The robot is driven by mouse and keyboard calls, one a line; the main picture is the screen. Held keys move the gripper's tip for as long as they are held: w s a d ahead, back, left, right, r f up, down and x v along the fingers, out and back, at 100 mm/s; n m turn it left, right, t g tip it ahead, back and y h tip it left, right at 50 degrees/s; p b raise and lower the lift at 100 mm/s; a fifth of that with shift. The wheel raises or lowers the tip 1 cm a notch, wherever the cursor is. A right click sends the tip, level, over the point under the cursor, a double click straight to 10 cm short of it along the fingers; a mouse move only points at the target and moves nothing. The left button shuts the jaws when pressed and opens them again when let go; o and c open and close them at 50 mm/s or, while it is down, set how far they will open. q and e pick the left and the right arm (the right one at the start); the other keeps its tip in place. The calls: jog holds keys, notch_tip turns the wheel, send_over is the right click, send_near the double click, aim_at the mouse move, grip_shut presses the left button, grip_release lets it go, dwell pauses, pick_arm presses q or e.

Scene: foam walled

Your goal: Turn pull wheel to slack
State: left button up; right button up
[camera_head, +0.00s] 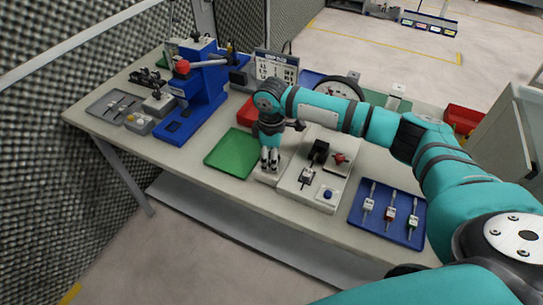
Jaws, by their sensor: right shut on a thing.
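My right gripper (270,167) points down at a small pale block (266,178) near the table's front edge. It is shut on a small part there, which the fingers mostly hide; I cannot tell whether this part is the pull wheel. A large round item with a black rim (352,79) stands farther back, partly covered by my right arm; it looks like a wheel or dial. My left gripper is not in view.
A green mat (233,152) lies left of the gripper. A pale fixture panel (322,187) with a blue button is close on its right. A blue tray (386,236) holds small tools. A blue press (203,85) with a red-knobbed lever stands at left.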

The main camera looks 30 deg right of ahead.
jog(key=shift+r+n+p, duration=0.2)
jog(key=shift+n+p, duration=0.7)
jog(key=shift+p, duration=0.05)
jog(key=n+p, duration=0.2)
jog(key=shift+n, duration=0.4)
jog(key=n+p, duration=0.1)
jog(key=n, duration=0.1)
jog(key=shift+n, duration=0.3)
jog(key=n+p, duration=0.1)
jog(key=n, duration=0.1)
jog(key=shift+f+n, duration=0.1)
jog(key=shift+n, duration=0.3)
jog(key=n, duration=0.2)
jog(key=shift+n, duration=0.3)
jog(key=n, duration=0.3)
jog(key=shift+n+p, duration=0.3)
jog(key=shift+p, duration=0.05)
jog(key=n, duration=0.6)
jog(key=shift+n, duration=0.3)
jog(key=o, duration=1.2)
jog(key=shift+f, duration=0.1)
